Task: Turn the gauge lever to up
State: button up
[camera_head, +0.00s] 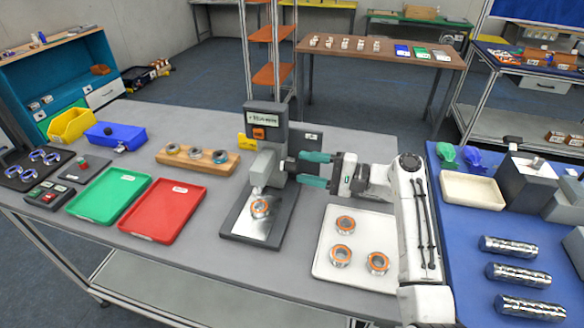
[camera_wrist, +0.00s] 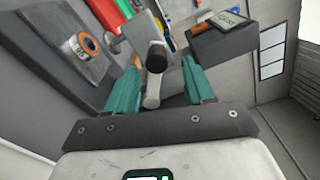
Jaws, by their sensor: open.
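The gauge lever (camera_wrist: 152,90) is a short grey bar with a black round hub, on the head's side. In the head view it is small and partly hidden by the fingers. My gripper (camera_head: 304,168) is open, its teal fingers pointing left at the head's right side. In the wrist view the lever lies between the fingers (camera_wrist: 160,82); contact is unclear.
A white tray (camera_head: 325,268) with several ring parts lies below my arm. A wooden holder (camera_head: 232,168), red tray (camera_head: 165,208) and green tray (camera_head: 108,192) stand left of the gauge. A blue-topped table is at right.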

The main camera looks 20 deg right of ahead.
jog(key=shift+b+v, duration=0.35)
jog(key=shift+v, duration=2.05)
